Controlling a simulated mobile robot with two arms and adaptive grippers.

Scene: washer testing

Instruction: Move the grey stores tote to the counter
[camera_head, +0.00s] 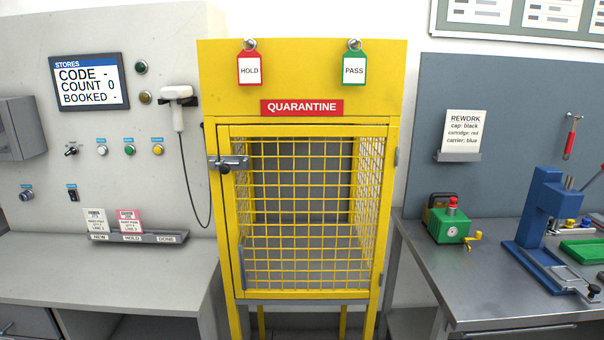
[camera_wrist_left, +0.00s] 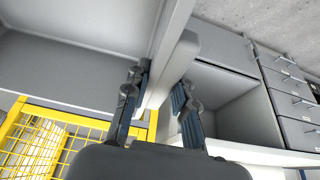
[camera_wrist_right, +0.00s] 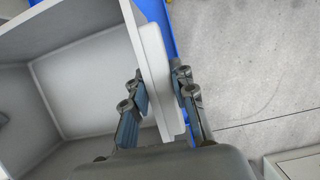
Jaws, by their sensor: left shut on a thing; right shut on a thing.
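The grey tote does not show in the head view, and neither gripper does. In the left wrist view the tote (camera_wrist_left: 90,22) opens at the upper left, and my left gripper (camera_wrist_left: 162,88) is shut on its pale rim and wall. In the right wrist view the tote (camera_wrist_right: 85,90) fills the left side; its visible inside looks empty. My right gripper (camera_wrist_right: 158,92) is shut on its wall there. What is under the tote is hidden. A pale grey counter (camera_head: 95,275) stands at the left in the head view, its visible top mostly clear.
A yellow quarantine cage (camera_head: 300,80) with a shut mesh door stands in the middle. A card rack (camera_head: 140,238) sits at the counter's back. At the right, a metal bench (camera_head: 470,290) carries a green fixture (camera_head: 448,230) and a blue press (camera_head: 540,215). Grey floor (camera_wrist_right: 250,70) shows.

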